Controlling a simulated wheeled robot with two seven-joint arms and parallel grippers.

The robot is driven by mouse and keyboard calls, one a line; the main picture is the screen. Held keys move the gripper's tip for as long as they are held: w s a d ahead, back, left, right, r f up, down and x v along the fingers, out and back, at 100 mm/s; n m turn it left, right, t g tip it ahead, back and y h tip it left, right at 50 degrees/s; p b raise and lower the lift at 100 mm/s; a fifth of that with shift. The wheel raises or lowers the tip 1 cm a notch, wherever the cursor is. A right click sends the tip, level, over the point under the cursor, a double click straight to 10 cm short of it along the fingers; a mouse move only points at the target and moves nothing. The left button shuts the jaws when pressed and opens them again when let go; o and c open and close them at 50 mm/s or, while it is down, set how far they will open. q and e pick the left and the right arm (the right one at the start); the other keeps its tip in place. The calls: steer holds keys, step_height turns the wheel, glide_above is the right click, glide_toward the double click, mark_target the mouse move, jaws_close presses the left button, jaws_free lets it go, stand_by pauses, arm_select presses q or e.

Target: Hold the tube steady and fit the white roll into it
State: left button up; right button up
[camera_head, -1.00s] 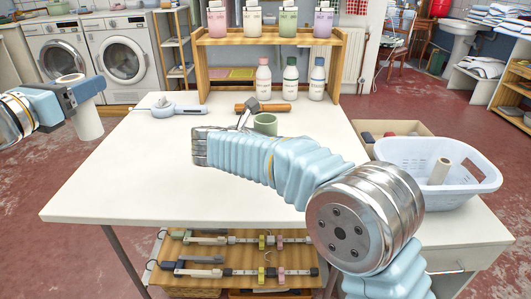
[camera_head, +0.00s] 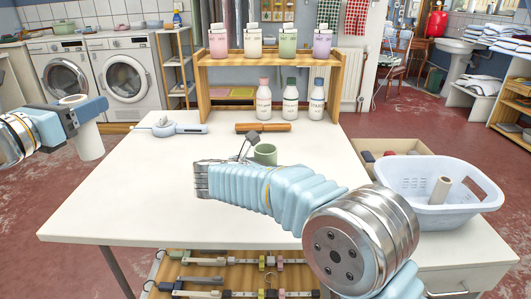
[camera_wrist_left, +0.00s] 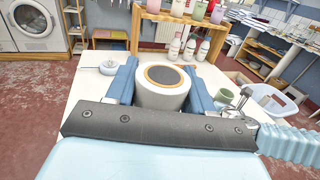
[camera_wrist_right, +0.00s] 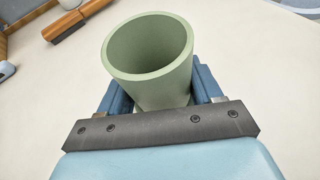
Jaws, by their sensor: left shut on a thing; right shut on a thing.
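The green tube (camera_head: 265,154) is near the middle of the table in the head view, its open mouth facing up. In the right wrist view the tube (camera_wrist_right: 150,60) stands between the fingers of my right gripper (camera_wrist_right: 160,84), which is shut on it. Its mouth looks empty. Whether its base touches the table is unclear. The white roll (camera_head: 89,142) hangs upright in my left gripper (camera_head: 84,108), off to the left of the table's left edge. In the left wrist view the roll (camera_wrist_left: 162,97) shows a brown ring around a dark centre.
A wooden shelf with bottles (camera_head: 270,60) stands at the table's back. A grey handled tool (camera_head: 168,127) and a brown-handled brush (camera_head: 263,127) lie before it. A white basket (camera_head: 465,207) stands to the right. The table's left part (camera_head: 120,190) is clear.

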steer(key=shift+f, duration=0.15)
steer(key=shift+f, duration=1.15)
steer(key=shift+f, duration=0.2)
steer(key=o, duration=0.8)
steer(key=shift+o, duration=0.2)
steer(key=shift+r, duration=0.35)
steer(key=shift+c, duration=0.4)
steer(key=c, duration=0.9)
